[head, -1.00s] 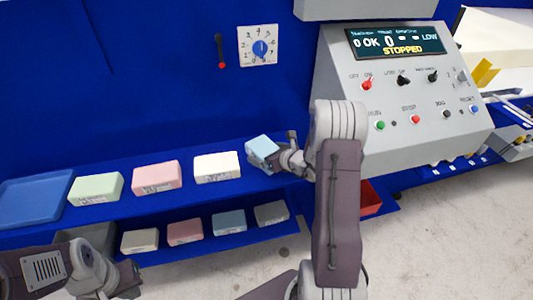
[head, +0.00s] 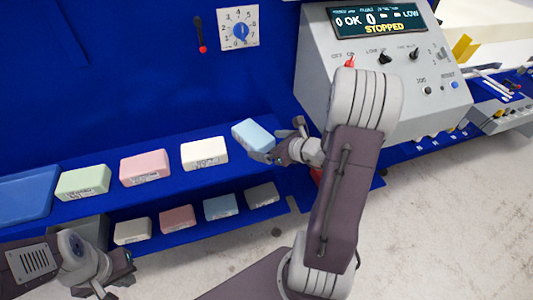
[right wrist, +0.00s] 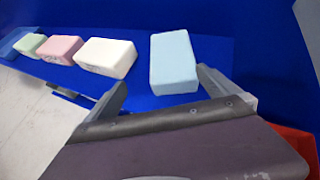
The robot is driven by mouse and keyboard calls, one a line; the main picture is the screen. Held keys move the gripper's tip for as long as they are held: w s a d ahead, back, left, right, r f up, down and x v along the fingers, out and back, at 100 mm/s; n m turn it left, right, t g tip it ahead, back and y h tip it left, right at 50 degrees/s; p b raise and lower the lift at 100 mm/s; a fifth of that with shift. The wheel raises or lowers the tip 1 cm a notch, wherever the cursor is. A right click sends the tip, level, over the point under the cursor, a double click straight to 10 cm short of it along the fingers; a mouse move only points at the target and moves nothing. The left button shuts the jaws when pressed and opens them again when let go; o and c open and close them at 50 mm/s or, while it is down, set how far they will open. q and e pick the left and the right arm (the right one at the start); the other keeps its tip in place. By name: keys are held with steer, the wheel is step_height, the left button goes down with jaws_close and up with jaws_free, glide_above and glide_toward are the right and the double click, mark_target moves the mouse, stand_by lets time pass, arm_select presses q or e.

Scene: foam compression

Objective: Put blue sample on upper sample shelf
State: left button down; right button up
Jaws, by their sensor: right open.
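The light blue sample (head: 253,135) is at the right end of the upper sample shelf (head: 105,205), right of the white sample (head: 204,153). It sits turned at an angle to the row. In the right wrist view the blue sample (right wrist: 173,62) appears to lie flat on the blue surface. My right gripper (head: 285,146) is open at its right side; a finger overlaps its near corner in the head view, so contact is unclear. My left gripper (head: 118,278) is low at the left, away from the samples.
Pink (head: 145,167) and green (head: 82,183) samples and a blue tray (head: 27,196) line the upper shelf to the left. Several duller blocks, including a grey-blue one (head: 221,207), sit on the lower shelf. A control panel (head: 385,75) stands right, with a red bin (right wrist: 297,145) below.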

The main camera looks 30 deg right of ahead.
steer(key=s+a+f+n+g+y, duration=0.1)
steer(key=s+a+n+g+y, duration=0.15)
steer(key=a+n, duration=0.3)
steer(key=s+a+f+n+g+y, duration=0.2)
steer(key=s+a+n+g, duration=0.15)
steer(key=a, duration=0.35)
steer(key=s+f+n+g+h, duration=0.1)
steer(key=s+n+g+h, duration=0.1)
steer(key=n, duration=1)
steer(key=s+a+f+n+g+h, duration=0.1)
steer(key=s+n+h, duration=0.4)
steer(key=n, duration=0.6)
steer(key=shift+s+a+n+g, duration=0.25)
steer(key=shift+s+n+g, duration=0.15)
steer(key=shift+s+g, duration=0.5)
steer(key=shift+s, duration=0.2)
